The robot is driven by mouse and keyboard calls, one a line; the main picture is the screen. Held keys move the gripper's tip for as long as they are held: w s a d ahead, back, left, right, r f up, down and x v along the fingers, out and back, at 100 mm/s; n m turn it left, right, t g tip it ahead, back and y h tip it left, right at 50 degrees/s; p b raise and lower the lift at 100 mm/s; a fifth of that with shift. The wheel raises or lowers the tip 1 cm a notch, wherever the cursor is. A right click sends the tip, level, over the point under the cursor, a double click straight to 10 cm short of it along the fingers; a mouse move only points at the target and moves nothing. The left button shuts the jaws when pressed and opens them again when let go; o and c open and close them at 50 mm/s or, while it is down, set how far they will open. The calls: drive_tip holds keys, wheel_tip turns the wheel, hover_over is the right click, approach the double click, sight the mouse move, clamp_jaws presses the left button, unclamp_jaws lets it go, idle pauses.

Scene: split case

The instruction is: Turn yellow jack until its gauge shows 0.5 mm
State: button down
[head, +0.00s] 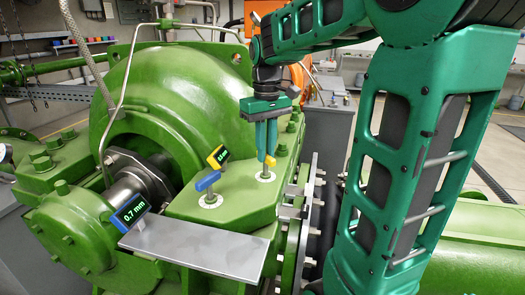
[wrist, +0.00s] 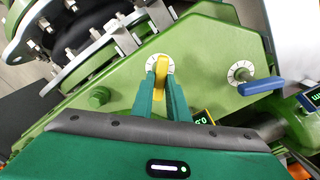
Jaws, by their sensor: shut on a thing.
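The yellow jack's handle (wrist: 161,72) stands over a white dial ring on the green casing flange. My gripper (wrist: 163,84) is shut on this handle, one finger on each side. In the head view my gripper (head: 267,158) points straight down at the jack, and the fingers hide most of its handle. The yellow-framed gauge (head: 218,157) stands just left of my gripper; its reading is too small to tell. It also shows in the wrist view (wrist: 203,118), partly cut off by my gripper's body, its digits not clearly readable.
A blue jack (head: 208,182) with its own dial ring stands nearby on the same flange. Its blue-framed gauge (head: 131,211) reads 0.7 mm. A bare metal plate (head: 195,246) lies in front. Several bolts line the flange edge on the right.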

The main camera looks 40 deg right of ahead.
drive_tip(key=shift+w+r+n, duration=0.1)
drive_tip(key=shift+w+n, duration=0.05)
drive_tip(key=shift+n, duration=0.45)
drive_tip(key=c, duration=1.7)
unclamp_jaws()
wheel_tip(320, 180, up, 11)
drive_tip(key=shift+f, duration=0.2)
drive_tip(key=s+f+m, duration=0.2)
drive_tip(key=s+f, duration=0.5)
drive_tip(key=s+f+m, duration=0.2)
drive_tip(key=s+f, duration=0.5)
drive_tip(key=s+f+m, duration=0.2)
drive_tip(key=s+f, duration=0.5)
drive_tip(key=shift+s+a+f+m, duration=0.15)
drive_tip(key=shift+s+a+m, duration=0.15)
drive_tip(key=shift+a+m, duration=0.1)
